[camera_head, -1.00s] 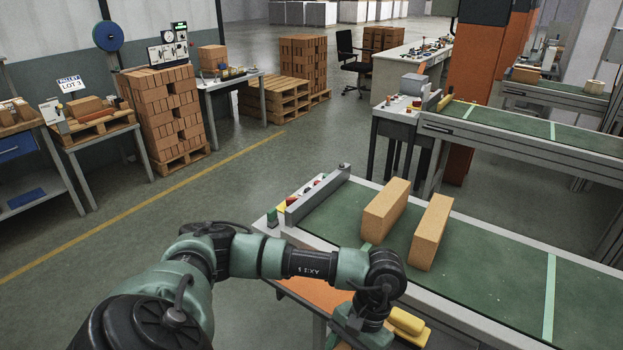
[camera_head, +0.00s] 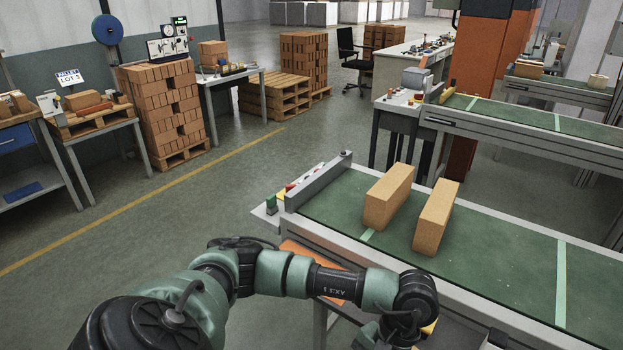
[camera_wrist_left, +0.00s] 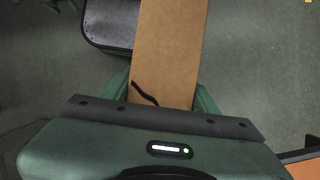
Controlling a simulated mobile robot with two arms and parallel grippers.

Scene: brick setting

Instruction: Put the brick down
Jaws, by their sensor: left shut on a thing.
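My left gripper (camera_wrist_left: 163,98) is shut on a tan brick (camera_wrist_left: 172,50) in the left wrist view. The brick runs away from the palm and past the top edge, with a dark crack-like line near the gripper. Floor shows on both sides of it. Two more tan bricks, a left one (camera_head: 388,197) and a right one (camera_head: 436,217), stand side by side on the green belt (camera_head: 500,255). My right gripper is not in view.
The belt right of the two bricks is clear, with a pale green stripe (camera_head: 561,280) across it. A grey end rail (camera_head: 318,182) closes its left end. Brick stacks (camera_head: 163,110) stand far left.

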